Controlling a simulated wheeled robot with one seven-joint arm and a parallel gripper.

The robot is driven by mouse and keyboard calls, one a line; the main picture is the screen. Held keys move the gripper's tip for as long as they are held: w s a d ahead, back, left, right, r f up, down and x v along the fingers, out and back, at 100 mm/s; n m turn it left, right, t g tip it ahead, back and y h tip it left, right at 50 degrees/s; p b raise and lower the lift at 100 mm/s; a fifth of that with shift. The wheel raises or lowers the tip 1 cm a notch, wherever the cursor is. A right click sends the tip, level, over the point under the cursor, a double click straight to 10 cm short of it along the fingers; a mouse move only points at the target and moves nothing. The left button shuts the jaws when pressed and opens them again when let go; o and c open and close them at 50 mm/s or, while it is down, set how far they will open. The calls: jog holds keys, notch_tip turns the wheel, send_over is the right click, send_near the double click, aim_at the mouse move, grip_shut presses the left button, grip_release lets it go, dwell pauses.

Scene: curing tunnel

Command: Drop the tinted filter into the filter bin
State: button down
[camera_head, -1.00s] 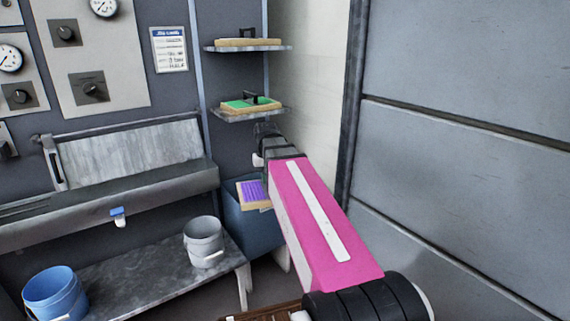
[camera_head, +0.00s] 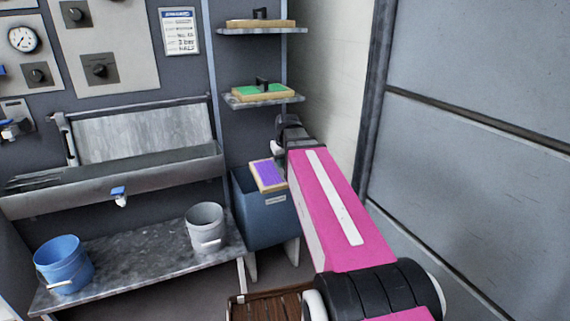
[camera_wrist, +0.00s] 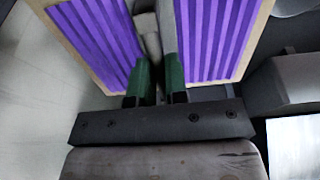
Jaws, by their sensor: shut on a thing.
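A purple pleated filter with a pale wooden frame (camera_head: 268,175) is held by my gripper. In the wrist view its purple face (camera_wrist: 218,35) shows on both sides of the fingers. My gripper (camera_wrist: 155,75) is shut on it, with green finger pads around its middle; the grip point itself is partly hidden. The blue bin with a small pale label (camera_head: 262,225) stands below the filter in the head view. The filter overlaps the bin's upper edge in the picture; I cannot tell its height above the bin. The gripper is mostly hidden behind my arm in the head view.
A green filter (camera_head: 264,91) lies on the middle shelf, another framed piece (camera_head: 260,23) on the top shelf. A grey bucket (camera_head: 206,232) and a blue bucket (camera_head: 64,268) stand on a low bench. A wooden slatted piece (camera_head: 268,309) is on the floor. A grey panelled wall is at right.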

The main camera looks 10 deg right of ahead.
jog(key=w+a+f, duration=0.1)
jog(key=w+f, duration=0.1)
jog(key=w, duration=0.7)
jog(key=w+a+f, duration=0.2)
jog(key=w+f, duration=0.1)
jog(key=w, duration=0.6)
jog(key=shift+w+a, duration=0.2)
jog(key=shift+a, duration=0.1)
dwell(0.5)
jog(key=c, duration=1.1)
grip_release()
jog(key=shift+o, duration=0.2)
jog(key=shift+r, duration=0.1)
jog(key=s+r, duration=0.1)
jog(key=s, duration=0.3)
jog(key=s+d+r, duration=0.1)
jog(key=s, duration=0.3)
jog(key=s+d, duration=0.1)
jog(key=s, duration=0.3)
jog(key=shift+s+d+r, duration=0.25)
jog(key=shift+s+r, duration=0.1)
jog(key=shift+r, duration=0.05)
